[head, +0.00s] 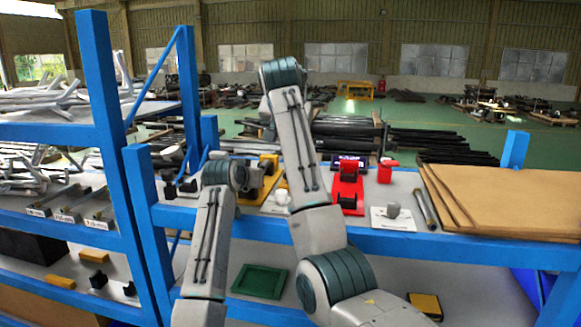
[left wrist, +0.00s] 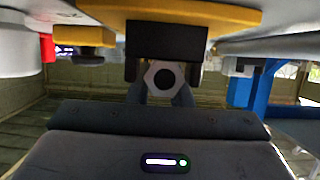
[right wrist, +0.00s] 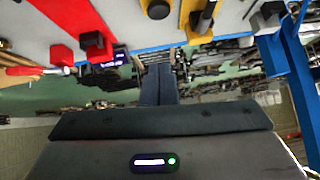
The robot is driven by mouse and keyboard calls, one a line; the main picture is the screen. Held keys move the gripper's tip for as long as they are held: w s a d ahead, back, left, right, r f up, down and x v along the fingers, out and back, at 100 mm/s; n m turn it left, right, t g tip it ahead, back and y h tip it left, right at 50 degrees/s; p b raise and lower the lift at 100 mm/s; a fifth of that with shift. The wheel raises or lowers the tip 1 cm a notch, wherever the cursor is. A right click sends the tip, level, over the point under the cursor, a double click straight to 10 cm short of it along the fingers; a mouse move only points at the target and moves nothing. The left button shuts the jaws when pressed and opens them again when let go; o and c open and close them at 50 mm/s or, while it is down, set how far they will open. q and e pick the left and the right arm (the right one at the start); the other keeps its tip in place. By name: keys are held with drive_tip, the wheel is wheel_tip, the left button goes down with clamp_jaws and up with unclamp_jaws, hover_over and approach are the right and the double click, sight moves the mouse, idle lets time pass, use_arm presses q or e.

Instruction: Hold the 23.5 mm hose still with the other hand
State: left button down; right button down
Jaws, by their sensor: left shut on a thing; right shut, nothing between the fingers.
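In the left wrist view my left gripper (left wrist: 164,97) is shut on a pale hexagonal piece (left wrist: 150,76) with a dark round centre. This piece sits against a black block (left wrist: 167,42) on a yellow stand (left wrist: 210,12). I cannot tell whether it is an end of the 23.5 mm hose; no size mark on it can be read. My right gripper (right wrist: 158,84) is shut and empty, apart from the stands in the right wrist view. The yellow stand (head: 269,168) is partly hidden there.
A red stand (head: 347,188) and a red block (head: 386,171) stand right of the yellow one. Brown boards (head: 510,195) cover the bench's right end. Blue posts (head: 110,120) rise at left, beside labelled grey bars (head: 60,197). A green tray (head: 258,281) lies on the lower shelf.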

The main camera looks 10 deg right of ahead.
drive_tip(key=x, duration=1)
drive_tip(key=shift+d, duration=0.1)
wheel_tip(320, 180, down, 3)
drive_tip(key=shift+r, duration=0.15)
drive_tip(key=shift+a+f, duration=0.25)
drive_tip(key=shift+f, duration=0.45)
drive_tip(key=shift+f, duration=0.1)
